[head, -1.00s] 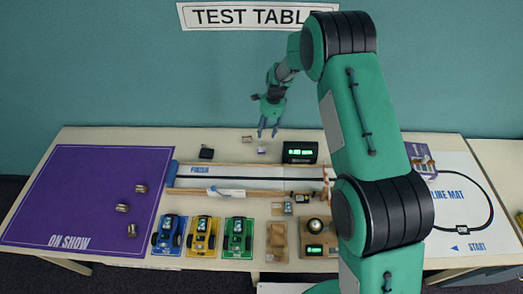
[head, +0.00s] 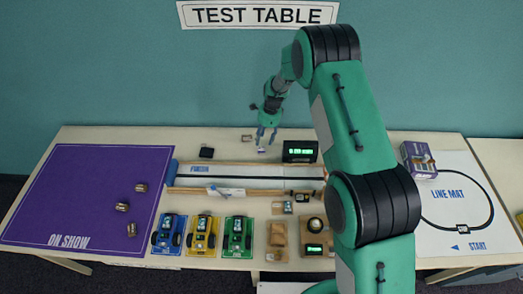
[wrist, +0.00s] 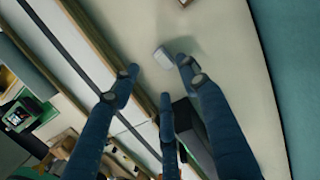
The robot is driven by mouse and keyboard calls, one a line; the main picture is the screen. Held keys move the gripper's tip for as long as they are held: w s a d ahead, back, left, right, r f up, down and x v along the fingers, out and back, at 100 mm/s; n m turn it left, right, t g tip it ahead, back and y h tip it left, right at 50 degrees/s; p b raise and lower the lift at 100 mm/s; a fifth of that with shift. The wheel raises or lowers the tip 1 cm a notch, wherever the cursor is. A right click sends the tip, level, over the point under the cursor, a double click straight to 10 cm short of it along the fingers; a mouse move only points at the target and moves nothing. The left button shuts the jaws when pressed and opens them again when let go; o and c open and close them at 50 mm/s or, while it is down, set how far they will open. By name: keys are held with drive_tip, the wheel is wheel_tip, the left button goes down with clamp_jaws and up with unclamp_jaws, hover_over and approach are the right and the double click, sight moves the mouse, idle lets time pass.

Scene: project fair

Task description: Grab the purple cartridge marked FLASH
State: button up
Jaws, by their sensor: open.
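A small pale-purple block (head: 262,150), likely the cartridge, lies on the table behind the track; its marking is too small to read. In the wrist view it looks whitish grey (wrist: 163,57) and lies between and just beyond the fingertips. My gripper (head: 267,140) points down just above it in the head view. In the wrist view my gripper (wrist: 158,76) has its dark blue fingers spread, with nothing held between them. I cannot tell whether a finger touches the block.
A small metallic-brown piece (head: 247,138) lies just behind-left. A black display box (head: 300,151) stands close on the right. The walled track (head: 245,180) runs in front. A black block (head: 206,153) sits left. A purple box (head: 417,158) stands far right. Bare table lies around the block.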

sight(262, 147)
drive_tip(key=shift+a+f, duration=0.15)
drive_tip(key=shift+f, duration=0.6)
drive_tip(key=shift+a+f, duration=0.1)
drive_tip(key=shift+f, duration=0.6)
drive_tip(key=shift+a+f+b, duration=0.15)
drive_tip(key=shift+f, duration=1.15)
drive_tip(key=shift+a+f+b, duration=0.15)
drive_tip(key=shift+f, duration=1.15)
drive_tip(key=c, duration=1.1)
